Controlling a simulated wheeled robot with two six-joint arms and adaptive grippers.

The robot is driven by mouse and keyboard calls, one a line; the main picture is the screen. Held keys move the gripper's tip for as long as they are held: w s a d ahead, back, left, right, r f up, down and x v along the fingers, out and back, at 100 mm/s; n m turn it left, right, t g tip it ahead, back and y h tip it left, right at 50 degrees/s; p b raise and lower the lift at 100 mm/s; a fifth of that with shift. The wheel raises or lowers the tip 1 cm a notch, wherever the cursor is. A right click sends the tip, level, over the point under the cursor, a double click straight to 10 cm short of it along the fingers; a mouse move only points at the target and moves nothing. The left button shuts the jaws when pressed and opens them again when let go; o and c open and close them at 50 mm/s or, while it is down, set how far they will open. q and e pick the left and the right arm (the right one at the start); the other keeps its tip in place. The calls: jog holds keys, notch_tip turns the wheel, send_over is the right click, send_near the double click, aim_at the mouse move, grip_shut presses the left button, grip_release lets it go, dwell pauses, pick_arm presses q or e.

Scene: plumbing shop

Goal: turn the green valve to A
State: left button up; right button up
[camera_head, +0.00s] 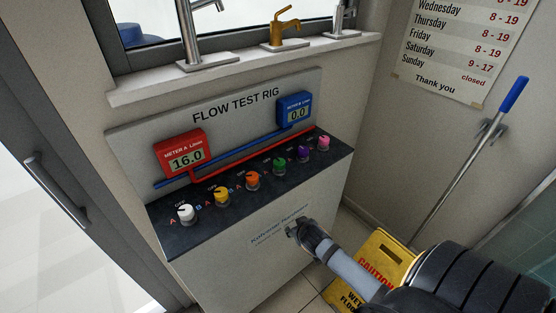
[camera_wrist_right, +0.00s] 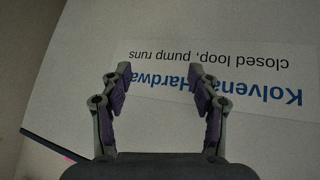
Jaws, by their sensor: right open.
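The green valve (camera_head: 279,168) is a small knob in the row on the dark sloping panel of the flow test rig, between the orange and purple valves. Its pointer is too small to read for certain. My right gripper (camera_head: 294,231) is open and empty, below the panel in front of the rig's light front face. In the right wrist view the open gripper (camera_wrist_right: 161,76) faces the Kolvena Hardware label (camera_wrist_right: 215,75), with nothing between its fingers. The green valve is not in the wrist view. My left gripper is not in view.
White (camera_head: 186,213), yellow (camera_head: 222,195), orange (camera_head: 252,180), purple (camera_head: 303,154) and pink (camera_head: 323,143) valves share the panel. Red meter A (camera_head: 181,155) reads 16.0; the blue meter (camera_head: 294,109) reads 0.0. A yellow caution sign (camera_head: 372,262) stands at the lower right.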

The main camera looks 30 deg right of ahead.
jog(key=a+r+t, duration=0.2)
jog(key=a+r, duration=0.1)
jog(key=r, duration=1.3)
jog(key=m+t, duration=0.2)
jog(key=t, duration=0.1)
send_near(280, 162)
jog(key=shift+w+f+h, duration=0.3)
jog(key=shift+w+f, duration=0.05)
jog(key=shift+w, duration=0.1)
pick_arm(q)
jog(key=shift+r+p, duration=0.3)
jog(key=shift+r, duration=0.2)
pick_arm(e)
jog(key=x, duration=0.9)
jog(key=shift+w+f, duration=0.1)
jog(key=shift+w, duration=0.15)
jog(key=c, duration=1.2)
